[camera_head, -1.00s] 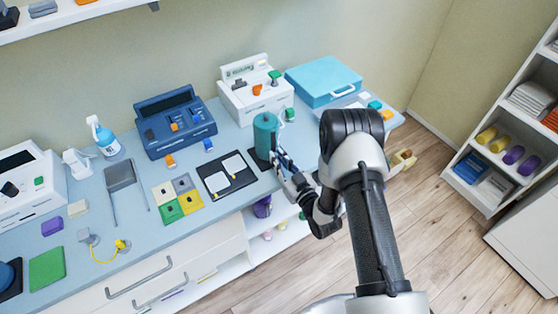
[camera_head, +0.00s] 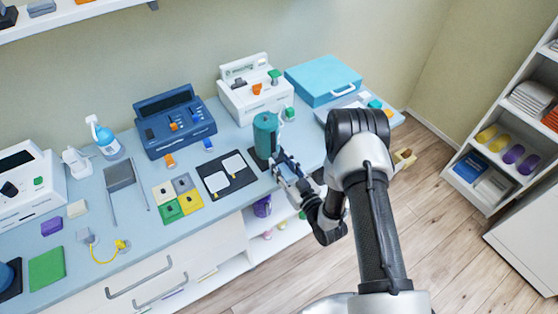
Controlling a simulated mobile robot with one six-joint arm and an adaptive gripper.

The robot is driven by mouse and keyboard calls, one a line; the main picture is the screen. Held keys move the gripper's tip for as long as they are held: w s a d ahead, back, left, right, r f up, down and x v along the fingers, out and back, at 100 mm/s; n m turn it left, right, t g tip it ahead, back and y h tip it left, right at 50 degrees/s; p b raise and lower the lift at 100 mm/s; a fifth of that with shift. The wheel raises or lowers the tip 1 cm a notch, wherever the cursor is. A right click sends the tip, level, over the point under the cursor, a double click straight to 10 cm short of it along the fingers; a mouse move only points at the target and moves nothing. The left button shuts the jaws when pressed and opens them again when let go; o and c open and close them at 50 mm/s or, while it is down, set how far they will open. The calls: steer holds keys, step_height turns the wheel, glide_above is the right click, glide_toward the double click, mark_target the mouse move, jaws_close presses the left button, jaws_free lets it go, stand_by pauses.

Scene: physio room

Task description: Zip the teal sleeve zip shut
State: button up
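The teal sleeve (camera_head: 265,135) is an upright teal cylinder on a dark base, standing on the blue-grey counter in front of the white device. My gripper (camera_head: 279,160) is at the sleeve's lower right side, with its fingers pointing at it. The zip and its pull are too small to make out, and the fingers partly cover that side. I cannot tell whether the fingertips touch the sleeve or hold anything.
A black mat with two white pads (camera_head: 227,174) lies left of the sleeve. Behind stand a blue device (camera_head: 175,122) and a white device (camera_head: 256,92). A light-blue case (camera_head: 322,80) is at the back right. The counter's front edge lies under my wrist.

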steer(key=v, duration=0.9)
steer(key=shift+s+d, duration=0.2)
steer(key=shift+s, duration=0.2)
